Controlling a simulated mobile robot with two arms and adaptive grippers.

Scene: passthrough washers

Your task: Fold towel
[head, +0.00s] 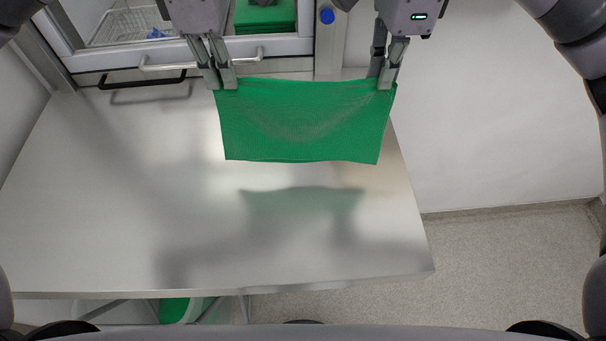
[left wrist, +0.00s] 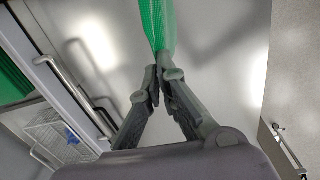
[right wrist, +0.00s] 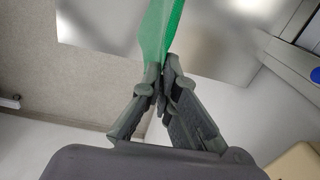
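A green towel (head: 305,122) hangs stretched between my two grippers above the metal table, its lower edge free, with its reflection and shadow on the table below. My left gripper (head: 226,86) is shut on the towel's upper left corner. In the left wrist view the fingertips (left wrist: 156,75) pinch the towel (left wrist: 157,25). My right gripper (head: 386,86) is shut on the upper right corner. In the right wrist view its fingertips (right wrist: 161,75) also pinch the towel (right wrist: 156,35).
The metal table (head: 110,200) is clear beneath the towel. Behind it, a passthrough opening holds a wire basket (head: 125,25) and more green cloth (head: 265,16). A black handle (head: 140,82) and a light bar handle (head: 200,63) are at the table's back. Green material (head: 175,309) shows below the front edge.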

